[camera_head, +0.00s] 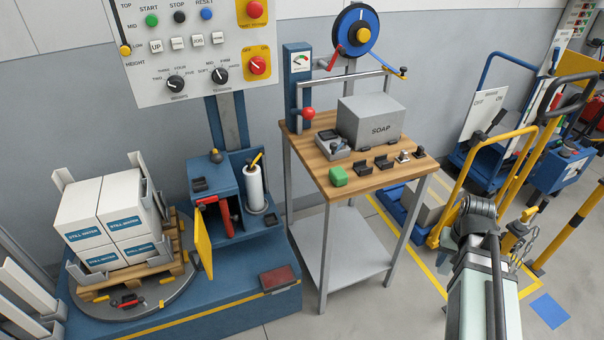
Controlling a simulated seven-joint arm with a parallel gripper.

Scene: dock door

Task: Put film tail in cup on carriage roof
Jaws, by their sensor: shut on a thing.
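The carriage is a blue box (228,176) beside the turntable. On its roof are a small dark block (198,184) and a dark round knob-like piece (216,156); I cannot tell which, if either, is the cup. A white film roll (255,190) stands upright at the carriage's right side, with a yellow piece (257,160) at its top. I cannot make out the film tail. A red-handled part (225,214) is in the front opening, and a yellow panel (203,245) stands out from the front. My arm rises at the lower right, far from the carriage; my gripper does not show.
White cartons (104,215) sit on a wooden pallet (172,262) on the grey turntable (150,311). A wooden-topped bench (340,178) holds a SOAP box (372,122), a green block (338,176) and small dark parts. A control panel (200,85) hangs above.

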